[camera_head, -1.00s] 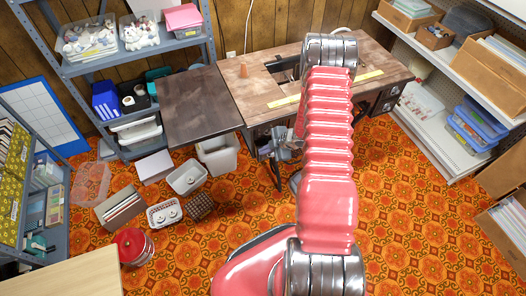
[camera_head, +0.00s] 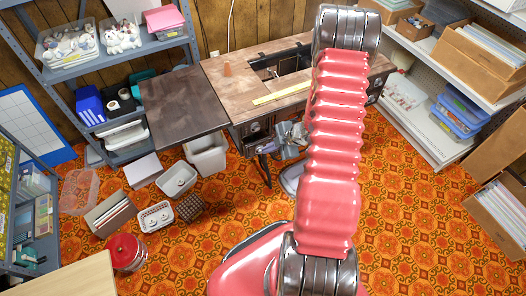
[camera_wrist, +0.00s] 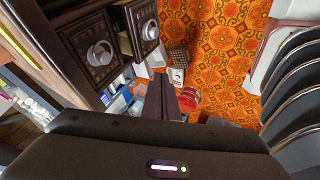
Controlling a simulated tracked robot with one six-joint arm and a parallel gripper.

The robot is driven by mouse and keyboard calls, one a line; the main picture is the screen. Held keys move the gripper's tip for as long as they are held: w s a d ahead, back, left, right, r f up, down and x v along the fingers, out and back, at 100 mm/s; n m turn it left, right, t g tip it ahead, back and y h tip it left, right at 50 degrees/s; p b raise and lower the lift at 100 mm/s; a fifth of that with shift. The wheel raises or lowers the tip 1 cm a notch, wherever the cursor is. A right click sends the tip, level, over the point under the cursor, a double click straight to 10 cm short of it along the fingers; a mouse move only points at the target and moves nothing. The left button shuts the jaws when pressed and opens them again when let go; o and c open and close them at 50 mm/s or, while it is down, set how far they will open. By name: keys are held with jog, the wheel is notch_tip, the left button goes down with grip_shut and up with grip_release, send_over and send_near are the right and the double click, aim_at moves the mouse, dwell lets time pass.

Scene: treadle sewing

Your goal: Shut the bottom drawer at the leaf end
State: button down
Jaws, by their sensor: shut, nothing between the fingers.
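The treadle sewing table (camera_head: 290,85) has a dark leaf (camera_head: 180,100) on its left. In the wrist view, two dark drawer fronts with round metal pulls show at the leaf end. The bottom drawer (camera_wrist: 145,28) stands out from the cabinet, with part of its side showing. The other drawer (camera_wrist: 93,52) sits beside it, closer to the tabletop. My gripper (camera_wrist: 165,100) is shut and empty, with its dark fingers apart from the drawer fronts. In the head view my gripper (camera_head: 266,148) is low in front of the table's leaf end. The bottom drawer is hard to make out there.
A white bin (camera_head: 206,155), a basin (camera_head: 177,180) and a brown basket (camera_head: 190,208) stand on the floor below the leaf. A red-lidded tub (camera_head: 126,252) is nearer. Shelves stand left and right. Patterned floor is open at the front right.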

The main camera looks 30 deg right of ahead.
jog(key=shift+s+d+r, duration=0.15)
jog(key=shift+s+r, duration=0.15)
jog(key=shift+r, duration=0.15)
jog(key=c, duration=2.5)
grip_release()
